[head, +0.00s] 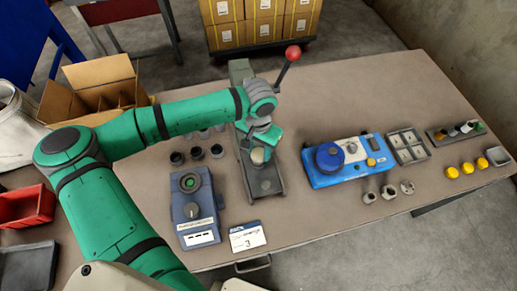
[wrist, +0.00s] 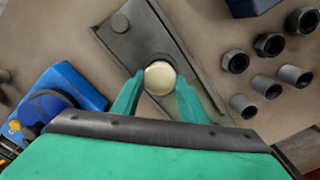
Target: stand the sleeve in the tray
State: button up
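The sleeve looks like a short round piece with a cream top, seen in the wrist view (wrist: 159,77) and in the head view (head: 258,156). It is over the grey base of the lever press (head: 266,184); I cannot tell whether it touches the base. My gripper (wrist: 160,80) has one green finger on each side of it, with no clear gap. In the head view my gripper (head: 261,146) partly covers the piece. A grey divided tray (head: 408,146) lies right of the blue machine. A small metal tray (head: 497,156) is at the far right.
The press lever with its red knob (head: 292,53) rises beside my wrist. Several dark hollow cylinders (head: 196,153) stand left of the press. A blue-grey box (head: 194,207) is front left. The blue machine (head: 346,158) stands between press and divided tray. Yellow caps (head: 467,168) lie right.

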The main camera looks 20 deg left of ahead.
aim_at(259, 153)
jog(key=c, duration=0.4)
jog(key=shift+r, duration=7.55)
jog(key=shift+w+r, duration=0.1)
